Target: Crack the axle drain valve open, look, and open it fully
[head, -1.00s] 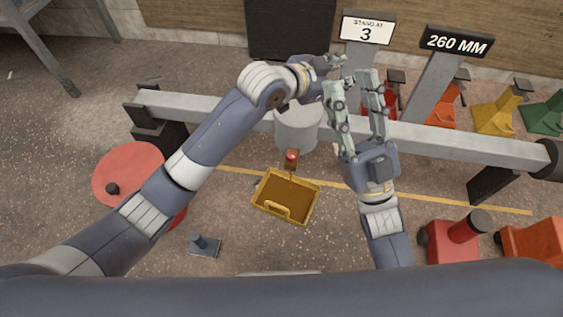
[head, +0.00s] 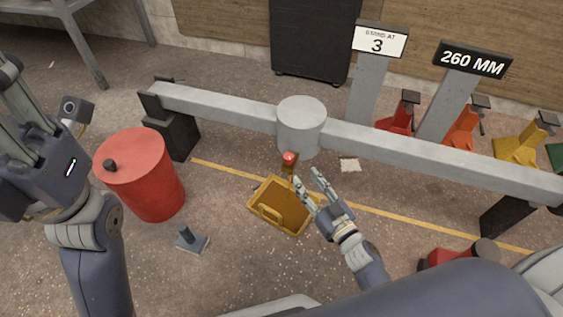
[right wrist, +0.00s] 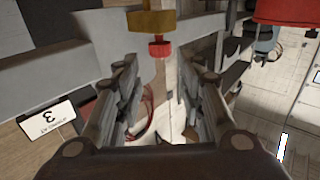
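The drain valve (head: 289,158) shows a red end under the grey drum-shaped middle (head: 301,128) of the axle beam (head: 410,147). In the right wrist view it is a red knob (right wrist: 160,48) on a brass fitting (right wrist: 152,20), ahead of the gap between my fingers. My right gripper (head: 309,180) is open and empty, just below and right of the valve, apart from it. A yellow tray (head: 262,222) lies on the floor below the valve. My left gripper (head: 14,100) is at the left edge, partly cut off. I cannot tell whether fluid flows.
A red drum (head: 140,180) stands left of the tray, with a small grey stand (head: 192,240) nearby. Signs reading 3 (head: 380,41) and 260 MM (head: 472,59) stand behind the beam. Coloured stands (head: 465,128) line the back right. A yellow line (head: 400,218) crosses the floor.

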